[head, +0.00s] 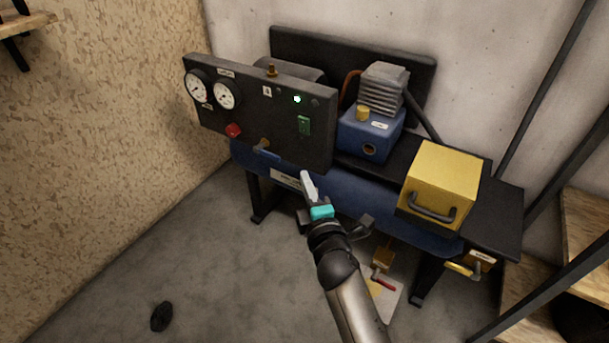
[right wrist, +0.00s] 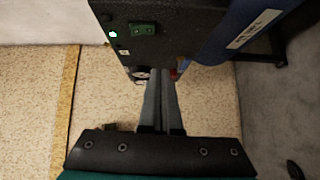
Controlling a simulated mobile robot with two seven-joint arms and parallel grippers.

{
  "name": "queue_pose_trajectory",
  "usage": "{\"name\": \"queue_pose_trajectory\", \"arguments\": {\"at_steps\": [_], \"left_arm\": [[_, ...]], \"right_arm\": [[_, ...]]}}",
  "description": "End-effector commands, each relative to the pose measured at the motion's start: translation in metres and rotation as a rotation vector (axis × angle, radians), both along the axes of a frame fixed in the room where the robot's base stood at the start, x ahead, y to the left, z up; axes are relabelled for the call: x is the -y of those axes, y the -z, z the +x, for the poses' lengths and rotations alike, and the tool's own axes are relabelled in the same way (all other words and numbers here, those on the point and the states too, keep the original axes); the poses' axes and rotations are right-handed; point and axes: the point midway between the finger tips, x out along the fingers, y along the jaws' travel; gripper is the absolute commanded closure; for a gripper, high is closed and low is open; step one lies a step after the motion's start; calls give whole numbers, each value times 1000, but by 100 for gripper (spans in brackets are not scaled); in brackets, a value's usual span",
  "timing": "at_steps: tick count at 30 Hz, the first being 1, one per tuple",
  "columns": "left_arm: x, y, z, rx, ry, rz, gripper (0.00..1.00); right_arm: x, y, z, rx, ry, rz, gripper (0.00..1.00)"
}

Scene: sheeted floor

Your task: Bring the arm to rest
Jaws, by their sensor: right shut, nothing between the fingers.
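My right gripper (head: 308,187) is in front of the compressor's blue tank, just below the lower edge of the dark control panel (head: 262,110). Its fingers are together and hold nothing. In the right wrist view the two grey fingers (right wrist: 158,103) lie side by side, pointing past the panel (right wrist: 170,30). I cannot tell whether the fingertips touch anything. My right arm reaches up from the bottom of the head view. My left gripper is not in view.
The blue tank (head: 348,192) carries a motor block (head: 370,122) and a yellow box (head: 441,180). The panel has two gauges, a red knob (head: 233,130) and a lit green lamp. A red-handled valve (head: 383,283) sits low. Wooden shelves (head: 585,225) stand right. Floor at left is mostly clear.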

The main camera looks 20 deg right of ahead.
Motion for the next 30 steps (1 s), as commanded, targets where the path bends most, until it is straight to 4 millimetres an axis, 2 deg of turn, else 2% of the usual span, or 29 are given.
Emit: {"name": "queue_pose_trajectory", "arguments": {"at_steps": [13, 17, 20, 23, 26, 30], "left_arm": [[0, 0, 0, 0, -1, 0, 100], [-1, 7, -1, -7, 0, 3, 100], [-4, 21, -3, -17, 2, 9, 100], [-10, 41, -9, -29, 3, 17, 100], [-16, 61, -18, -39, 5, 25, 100], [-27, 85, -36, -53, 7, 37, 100]], "right_arm": [[0, 1, 0, -2, 0, 2, 100], [-4, 17, -3, -43, -10, 54, 100], [-11, 50, -11, -128, -20, 157, 100], [-18, 95, -29, -248, -15, 304, 100], [-22, 142, -57, -377, 20, 452, 100], [-21, 203, -109, -557, 112, 643, 100]]}}
